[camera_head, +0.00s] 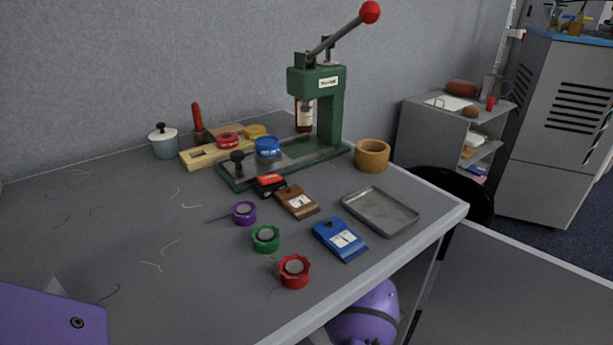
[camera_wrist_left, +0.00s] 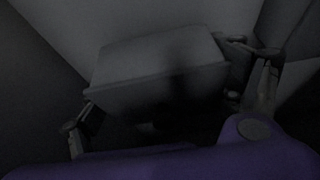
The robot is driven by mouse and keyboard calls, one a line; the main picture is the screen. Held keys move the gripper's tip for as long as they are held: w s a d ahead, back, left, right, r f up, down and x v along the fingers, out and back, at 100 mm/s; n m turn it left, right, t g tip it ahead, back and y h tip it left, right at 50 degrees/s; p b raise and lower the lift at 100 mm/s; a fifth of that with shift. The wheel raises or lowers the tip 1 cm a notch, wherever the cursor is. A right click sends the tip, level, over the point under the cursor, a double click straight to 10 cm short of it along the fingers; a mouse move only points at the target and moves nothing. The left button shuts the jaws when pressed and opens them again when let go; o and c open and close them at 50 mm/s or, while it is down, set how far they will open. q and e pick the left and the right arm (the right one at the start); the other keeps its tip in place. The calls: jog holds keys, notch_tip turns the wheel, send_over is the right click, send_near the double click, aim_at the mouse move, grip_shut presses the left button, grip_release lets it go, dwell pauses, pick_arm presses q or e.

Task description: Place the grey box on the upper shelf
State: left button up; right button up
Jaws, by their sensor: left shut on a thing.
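In the left wrist view, which is very dark, a grey box (camera_wrist_left: 155,65) with a flat top and a lipped front edge sits between the fingers of my left gripper (camera_wrist_left: 165,95). One finger is at its left side and one at its right. The gripper is shut on it. What lies under the box is too dark to tell. The head view shows neither the box nor either gripper. A grey shelf unit (camera_head: 428,132) stands at the back right of the head view, with open shelves (camera_head: 483,152); I cannot tell whether it holds the shelf named in the task.
The table's left part is mostly clear.

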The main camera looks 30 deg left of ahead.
pick_arm(q)
notch_tip(320, 180, down, 3)
jog(key=shift+r+b, duration=0.15)
jog(key=shift+b, duration=0.35)
jog(key=shift+w+r, duration=0.1)
jog(key=shift+r, duration=0.05)
jog(key=o, duration=1.2)
jog(key=shift+f, duration=0.25)
jog(key=shift+r, duration=0.15)
